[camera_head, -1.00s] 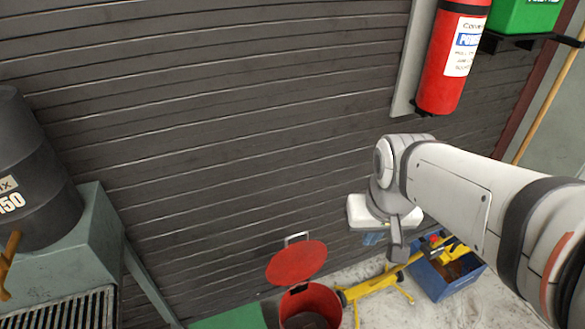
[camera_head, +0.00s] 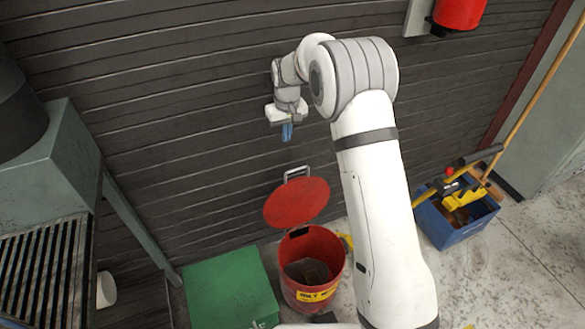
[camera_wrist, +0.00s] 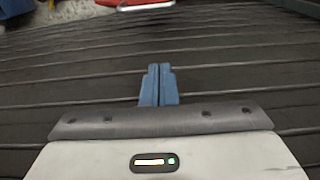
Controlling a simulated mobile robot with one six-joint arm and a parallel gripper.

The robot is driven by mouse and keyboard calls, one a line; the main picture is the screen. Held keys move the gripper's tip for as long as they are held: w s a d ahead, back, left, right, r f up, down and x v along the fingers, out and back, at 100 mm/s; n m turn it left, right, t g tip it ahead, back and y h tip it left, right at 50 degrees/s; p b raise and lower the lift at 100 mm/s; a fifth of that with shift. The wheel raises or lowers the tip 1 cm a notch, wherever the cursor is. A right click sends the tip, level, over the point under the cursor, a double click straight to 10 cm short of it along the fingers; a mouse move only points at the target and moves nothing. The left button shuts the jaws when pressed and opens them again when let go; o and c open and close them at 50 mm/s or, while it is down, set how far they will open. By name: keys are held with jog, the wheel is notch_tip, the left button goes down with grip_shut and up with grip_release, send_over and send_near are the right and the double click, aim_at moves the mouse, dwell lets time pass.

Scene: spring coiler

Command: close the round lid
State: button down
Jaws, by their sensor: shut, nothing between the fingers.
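The round red lid (camera_head: 297,202) stands open, tilted up at the back of a red bucket (camera_head: 313,247) against the wall. A metal handle (camera_head: 297,172) shows at the lid's upper edge. The bucket's mouth is uncovered and something brown lies inside. My gripper (camera_head: 287,132) is above the lid, apart from it, with its blue fingers pointing down. In the wrist view my gripper (camera_wrist: 159,84) is shut and empty in front of the slatted wall. A part of the red lid (camera_wrist: 118,3) and a pale handle bar (camera_wrist: 146,7) show at the top edge there.
A green box (camera_head: 230,290) stands left of the bucket. A blue crate of tools (camera_head: 455,222) is to the right. A grey-green bench (camera_head: 62,165) is at left. A fire extinguisher (camera_head: 458,12) hangs upper right. My arm passes close right of the bucket.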

notch_tip(320, 180, down, 12)
jog(key=w+b, duration=0.1)
jog(key=b, duration=0.1)
jog(key=shift+s+d+r, duration=0.2)
jog(key=shift+s+r, duration=0.3)
jog(key=shift+s, duration=0.35)
jog(key=shift+s+d+r, duration=0.15)
jog(key=shift+s+r, duration=0.3)
jog(key=shift+s, duration=0.4)
